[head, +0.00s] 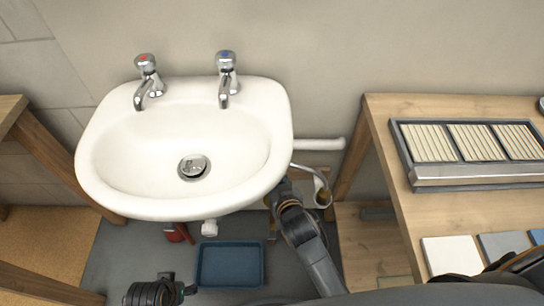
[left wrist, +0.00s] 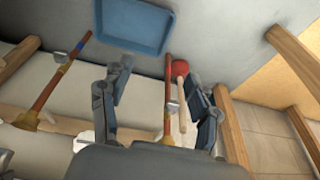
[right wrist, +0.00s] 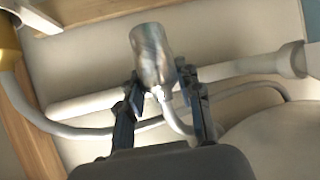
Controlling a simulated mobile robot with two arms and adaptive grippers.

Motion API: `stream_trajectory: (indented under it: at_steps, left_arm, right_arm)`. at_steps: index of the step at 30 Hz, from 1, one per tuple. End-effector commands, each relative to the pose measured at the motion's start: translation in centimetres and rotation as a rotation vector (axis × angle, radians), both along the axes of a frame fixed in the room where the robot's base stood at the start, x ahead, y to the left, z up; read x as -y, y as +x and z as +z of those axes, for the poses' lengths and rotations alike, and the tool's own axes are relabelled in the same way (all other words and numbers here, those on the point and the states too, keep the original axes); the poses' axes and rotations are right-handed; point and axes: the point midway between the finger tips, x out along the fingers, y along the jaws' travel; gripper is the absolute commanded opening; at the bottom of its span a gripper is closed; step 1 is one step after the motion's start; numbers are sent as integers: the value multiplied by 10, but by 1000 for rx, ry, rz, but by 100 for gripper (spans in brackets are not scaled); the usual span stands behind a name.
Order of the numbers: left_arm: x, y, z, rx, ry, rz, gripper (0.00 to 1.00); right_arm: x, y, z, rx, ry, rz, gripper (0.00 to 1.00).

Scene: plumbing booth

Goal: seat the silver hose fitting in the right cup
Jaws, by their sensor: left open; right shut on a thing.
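The silver hose fitting (right wrist: 152,55) is a shiny cylinder with a grey hose (right wrist: 172,118) running from its lower end. My right gripper (right wrist: 160,85) is shut on it, one finger on each side, and the fitting leans slightly in the right wrist view. In the head view my right arm reaches below the right rim of the sink, and the fitting is hidden there. A brass-coloured piece (right wrist: 8,45) shows at the upper left edge of the right wrist view; I cannot tell whether it is a cup. My left gripper (left wrist: 160,90) is open, low at the left.
The white sink (head: 110,190) overhangs my right gripper. A white pipe (head: 320,144) runs along the wall. A workbench (head: 400,215) stands at the right. A blue tray (head: 230,285) lies on the floor. Copper-coloured pipes (left wrist: 62,75) and a red plunger (left wrist: 181,68) are near my left gripper.

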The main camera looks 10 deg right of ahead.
Motion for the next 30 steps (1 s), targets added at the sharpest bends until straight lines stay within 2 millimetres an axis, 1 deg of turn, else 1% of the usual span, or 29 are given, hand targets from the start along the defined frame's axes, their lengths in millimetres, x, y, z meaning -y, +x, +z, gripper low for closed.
stream_trajectory:
  at_steps: [1, 2, 5, 11, 19, 30]
  left_arm:
    - [-2, -13, -6, -25, 3, 1, 61]
    - [-2, -17, -7, -33, 5, 2, 61]
    - [-2, -16, -5, -29, 3, 1, 61]
    - [-1, -12, 7, -17, 2, 1, 61]
    - [-2, -11, 29, -3, 1, 2, 61]
    - [-2, -13, 59, 12, 0, 6, 61]
  right_arm:
    - [-5, -1, -1, -1, -1, 3, 0]
    - [-6, -2, -2, -1, 0, 4, 0]
    - [-9, -2, -3, -1, -1, 5, 0]
    - [-8, -2, -6, 0, -1, 5, 0]
    - [-8, -2, -11, 1, -1, 5, 0]
    - [-8, -2, -18, 1, -2, 5, 0]
